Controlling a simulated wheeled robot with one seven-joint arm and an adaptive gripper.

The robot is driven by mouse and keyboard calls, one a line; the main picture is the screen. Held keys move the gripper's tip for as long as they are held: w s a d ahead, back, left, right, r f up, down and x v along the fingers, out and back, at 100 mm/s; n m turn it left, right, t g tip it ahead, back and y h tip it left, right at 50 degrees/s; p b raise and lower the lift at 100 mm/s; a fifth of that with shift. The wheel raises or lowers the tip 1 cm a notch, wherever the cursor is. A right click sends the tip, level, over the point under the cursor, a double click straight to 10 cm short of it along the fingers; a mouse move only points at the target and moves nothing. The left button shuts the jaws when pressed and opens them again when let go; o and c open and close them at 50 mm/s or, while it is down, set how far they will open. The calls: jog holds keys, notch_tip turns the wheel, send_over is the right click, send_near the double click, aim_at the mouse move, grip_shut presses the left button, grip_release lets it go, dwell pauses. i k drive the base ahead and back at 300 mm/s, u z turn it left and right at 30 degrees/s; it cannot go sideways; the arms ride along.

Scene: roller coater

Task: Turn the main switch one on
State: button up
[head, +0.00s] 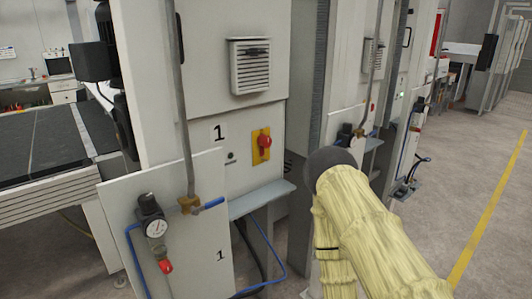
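The main switch one (263,143) is a red rotary knob on a yellow backing plate. It sits on the grey machine cabinet, right of a black numeral 1 (219,132). The knob's exact angle is too small to tell. My arm, in a pale yellow cover, rises from the lower right and ends in a dark rounded part (329,163) right of the switch and apart from it in the picture. My gripper's fingers do not show.
A lower panel carries a pressure gauge (154,227), a red valve (165,266) and blue hoses. A narrow grey ledge (262,198) juts out below the switch. A conveyor table (40,148) stands left. More cabinets stand behind my arm. Open floor (490,245) lies right.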

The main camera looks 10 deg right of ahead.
aim_at(264, 141)
jog(key=z, duration=0.75)
jog(key=i, duration=0.85)
jog(key=u, duration=0.5)
